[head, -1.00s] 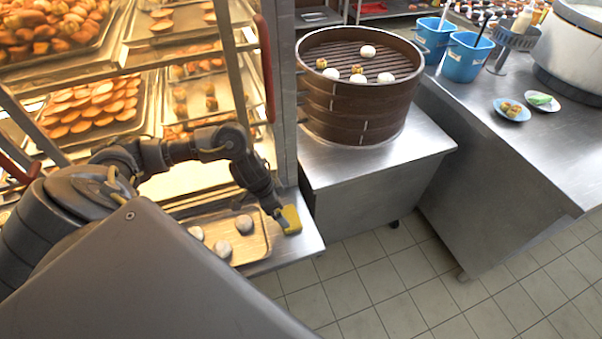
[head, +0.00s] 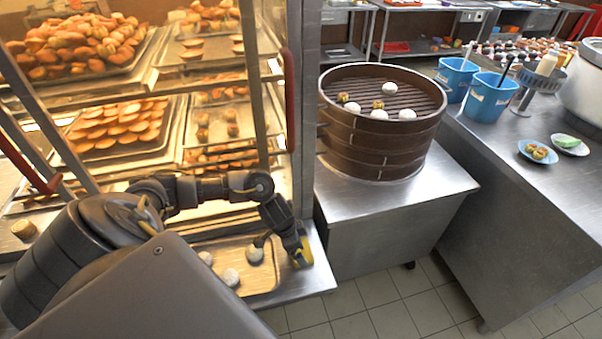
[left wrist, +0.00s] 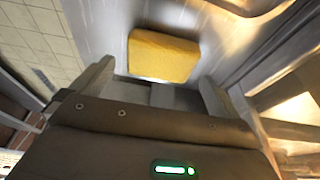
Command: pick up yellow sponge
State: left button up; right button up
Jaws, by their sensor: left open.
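The yellow sponge (head: 303,258) lies on the steel surface at the right end of the tray, near the surface's front corner. It also shows in the left wrist view (left wrist: 163,57) as a yellow block just beyond the fingertips. My left gripper (head: 285,241) is open above and beside the sponge and partly covers it in the head view. In the left wrist view my left gripper (left wrist: 155,82) has its two fingers spread wide, with the sponge lined up with the gap and nothing held. My right gripper is not in view.
A tray (head: 262,296) with several pale buns lies left of the sponge. A rack of pastry trays (head: 190,75) stands behind the arm. A bamboo steamer (head: 375,150) stands on a steel cabinet to the right. Open tiled floor (head: 360,310) lies in front.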

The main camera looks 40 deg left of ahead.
pick_arm(q)
jog(key=x, duration=0.3)
jog(key=shift+f+b, duration=0.3)
jog(key=shift+f, duration=0.1)
jog(key=shift+c, duration=0.9)
jog(key=c, duration=0.6)
jog(key=shift+r, duration=0.15)
jog(key=shift+c, duration=0.2)
jog(key=shift+r, duration=0.2)
jog(key=v, duration=0.1)
jog(key=p+v, duration=0.1)
jog(key=v, duration=0.1)
jog(key=shift+d+r, duration=0.3)
jog(key=shift+r, duration=0.05)
jog(key=s+r+p, duration=0.1)
jog(key=r, duration=0.1)
jog(key=s+d+r+p, duration=0.1)
jog(key=s+r, duration=0.1)
jog(key=shift+r, duration=0.1)
jog(key=s+d+r+p, duration=0.1)
jog(key=s+r, duration=0.1)
jog(key=s, duration=0.2)
jog(key=s+d+r+p, duration=0.2)
jog(key=s, duration=0.3)
jog(key=shift+s+d+r, duration=0.25)
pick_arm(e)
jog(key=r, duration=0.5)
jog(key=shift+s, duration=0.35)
